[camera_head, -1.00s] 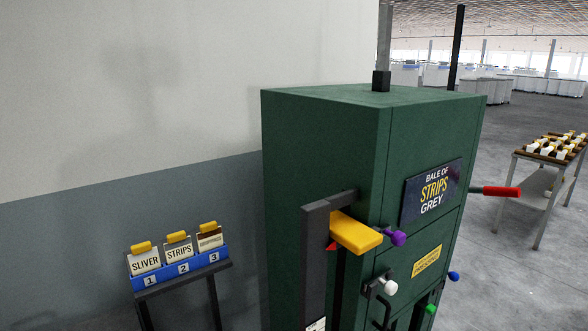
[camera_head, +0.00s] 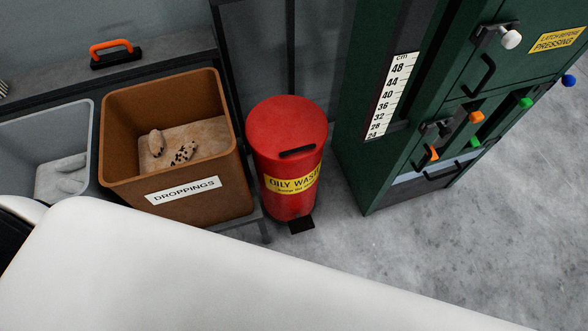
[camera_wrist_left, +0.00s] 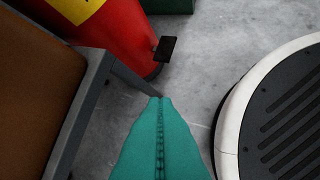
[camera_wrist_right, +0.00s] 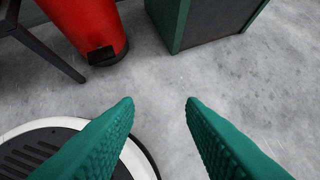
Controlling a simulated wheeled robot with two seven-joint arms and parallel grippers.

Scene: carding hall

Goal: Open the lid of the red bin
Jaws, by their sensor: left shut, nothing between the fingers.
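The bin's lower part and pedal (camera_wrist_left: 165,49) show in the left wrist view, beyond my left gripper (camera_wrist_left: 160,98), which is shut and empty. My right gripper (camera_wrist_right: 160,101) is open and empty; the bin's base (camera_wrist_right: 92,27) lies beyond it at the upper left. Neither gripper touches the bin. The head view shows neither gripper.
A brown droppings box (camera_head: 233,180) stands on a stand left of the bin, with a grey box (camera_head: 92,112) farther left. The green press (camera_head: 352,170) stands to the right. The floor (camera_head: 430,230) in front of the press is clear.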

